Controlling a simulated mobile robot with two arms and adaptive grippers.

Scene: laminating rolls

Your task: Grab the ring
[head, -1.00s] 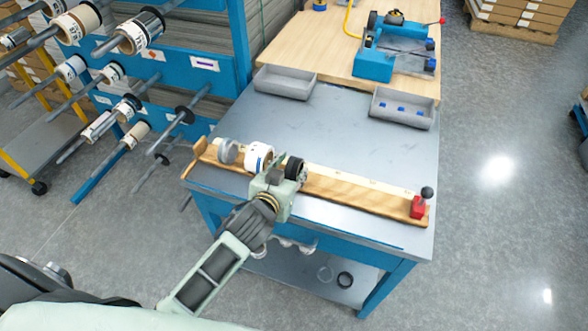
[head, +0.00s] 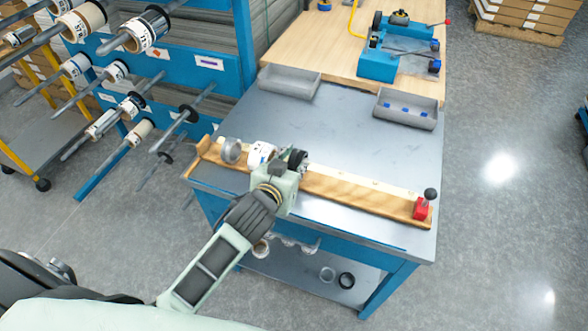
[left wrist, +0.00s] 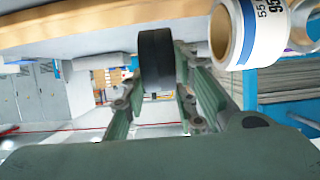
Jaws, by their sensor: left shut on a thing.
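A black ring (head: 299,160) stands on edge at the wooden board, in the left half of its length. It also shows in the left wrist view (left wrist: 157,62), upright between the green fingers. My left gripper (head: 284,163) is shut on this ring, reaching over the table's front edge. The fingers hide part of the ring in the head view. A white printed roll (head: 262,151) is close beside the gripper on its left; it also shows in the left wrist view (left wrist: 238,30), apart from the fingers. My right gripper is not in view.
The wooden board (head: 345,194) lies along the front of the grey table (head: 350,135), with a red clamp (head: 421,208) at its right end. Two grey trays (head: 289,82) stand at the back. Racks of rolls stand at left. Another black ring (head: 346,280) lies on the lower shelf.

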